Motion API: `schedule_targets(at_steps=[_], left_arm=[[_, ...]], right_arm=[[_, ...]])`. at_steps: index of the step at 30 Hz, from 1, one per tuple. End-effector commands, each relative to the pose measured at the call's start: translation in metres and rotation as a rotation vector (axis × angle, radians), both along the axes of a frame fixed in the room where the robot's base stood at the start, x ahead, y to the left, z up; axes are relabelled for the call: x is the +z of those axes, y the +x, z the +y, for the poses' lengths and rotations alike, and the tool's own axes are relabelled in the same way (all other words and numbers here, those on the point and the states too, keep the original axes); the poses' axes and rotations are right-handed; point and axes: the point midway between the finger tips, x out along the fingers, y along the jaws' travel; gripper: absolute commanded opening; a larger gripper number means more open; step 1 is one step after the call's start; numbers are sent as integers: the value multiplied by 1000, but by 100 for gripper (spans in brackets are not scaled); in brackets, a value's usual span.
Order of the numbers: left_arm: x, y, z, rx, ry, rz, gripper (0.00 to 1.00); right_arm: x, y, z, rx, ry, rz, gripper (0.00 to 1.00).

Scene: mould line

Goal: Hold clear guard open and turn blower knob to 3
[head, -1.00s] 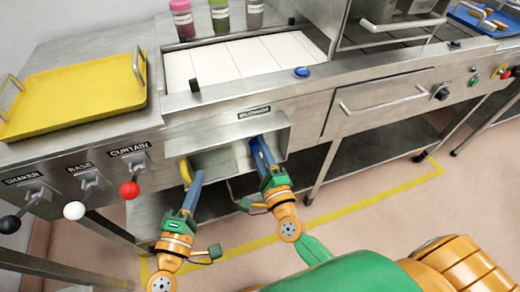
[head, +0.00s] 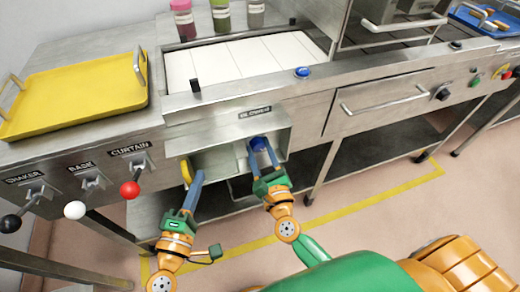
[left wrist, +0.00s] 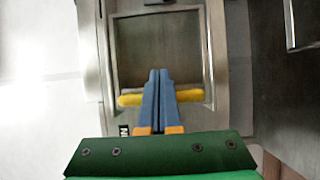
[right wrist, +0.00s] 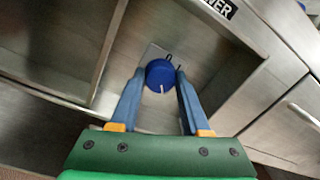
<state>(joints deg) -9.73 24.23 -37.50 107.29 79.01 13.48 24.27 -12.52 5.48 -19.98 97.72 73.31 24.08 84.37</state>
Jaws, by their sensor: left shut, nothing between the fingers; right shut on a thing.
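The blue blower knob (head: 258,143) sits in the right part of the recessed steel housing under the BLOWER label. My right gripper (head: 264,156) is shut on it; the right wrist view shows the fingers on both sides of the knob (right wrist: 160,73), with a white pointer line at its lower edge. No readable scale numbers show. The guard's yellow bar (head: 186,172) is at the housing's left part and also shows in the left wrist view (left wrist: 131,100). My left gripper (left wrist: 158,75) is shut and empty, its fingers crossing the bar's middle. The clear pane itself is hard to make out.
A yellow tray (head: 75,95) lies on the counter. A drawer handle (head: 385,100) is to the right.

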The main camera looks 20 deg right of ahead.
Motion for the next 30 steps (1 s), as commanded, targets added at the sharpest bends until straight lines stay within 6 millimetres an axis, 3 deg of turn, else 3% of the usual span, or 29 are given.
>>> schedule_targets(at_steps=[9, 24, 25, 28, 30], left_arm=[[0, 1, 1, 4, 1, 0, 0], [0, 1, 1, 4, 1, 0, 0], [0, 1, 1, 4, 1, 0, 0], [0, 1, 1, 4, 0, -1, 0], [0, 1, 1, 4, 0, -1, 0]], right_arm=[[2, 0, -1, -5, 93, -5, 0], [2, 1, -1, -5, 108, -6, 0], [3, 1, -1, -5, 108, -6, 52], [2, 0, -1, -4, 108, -5, 77], [2, 0, -1, -4, 107, -4, 77]])
